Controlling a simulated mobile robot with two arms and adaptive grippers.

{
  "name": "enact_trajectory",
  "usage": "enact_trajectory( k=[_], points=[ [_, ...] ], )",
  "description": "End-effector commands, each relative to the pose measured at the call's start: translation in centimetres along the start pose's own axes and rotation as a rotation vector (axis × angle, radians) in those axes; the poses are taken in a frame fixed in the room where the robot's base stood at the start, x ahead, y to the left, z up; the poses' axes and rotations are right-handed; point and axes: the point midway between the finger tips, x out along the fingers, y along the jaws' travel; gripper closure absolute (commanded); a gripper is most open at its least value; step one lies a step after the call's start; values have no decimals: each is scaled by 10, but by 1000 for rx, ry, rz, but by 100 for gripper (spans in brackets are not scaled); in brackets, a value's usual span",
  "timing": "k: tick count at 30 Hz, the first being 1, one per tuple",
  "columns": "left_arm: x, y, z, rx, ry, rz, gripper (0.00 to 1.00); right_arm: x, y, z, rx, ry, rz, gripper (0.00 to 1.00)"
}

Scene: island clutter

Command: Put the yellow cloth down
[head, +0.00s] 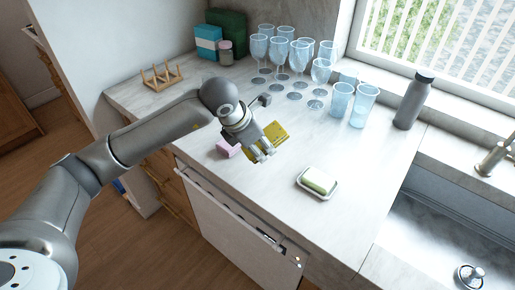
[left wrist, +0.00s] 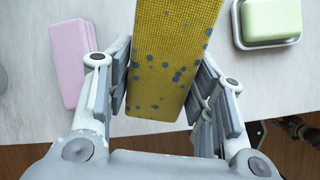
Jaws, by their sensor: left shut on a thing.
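The yellow cloth (left wrist: 172,60), with blue-grey dots, is between the fingers of my left gripper (left wrist: 165,95) in the left wrist view. The gripper is shut on it. In the head view the cloth (head: 278,132) shows beside and behind my left gripper (head: 264,153), over the counter near its front edge. I cannot tell whether the cloth touches the counter. My right gripper is in neither view.
A pink cloth or sponge (head: 228,149) lies just left of the gripper. A green soap bar (head: 318,181) sits in a white dish (head: 304,188) to the right. Several glasses (head: 298,57), blue tumblers (head: 362,104) and a grey bottle (head: 413,101) stand behind. Counter between is clear.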

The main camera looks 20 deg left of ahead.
Motion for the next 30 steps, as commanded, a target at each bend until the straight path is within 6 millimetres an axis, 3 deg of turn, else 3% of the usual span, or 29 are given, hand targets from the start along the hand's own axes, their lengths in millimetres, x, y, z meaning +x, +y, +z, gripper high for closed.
enact_trajectory(
  k=[6, 12, 29, 30],
  points=[
    [17, 10, -4, -3, 3, -2, 74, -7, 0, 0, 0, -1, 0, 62],
    [39, 5, -16, 0, 1, -3, 74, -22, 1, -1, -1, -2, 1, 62],
    [50, 4, -20, 1, -2, -1, 74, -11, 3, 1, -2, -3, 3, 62],
    [48, 4, -20, 0, -2, -1, 46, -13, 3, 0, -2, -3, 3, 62]
  ],
)
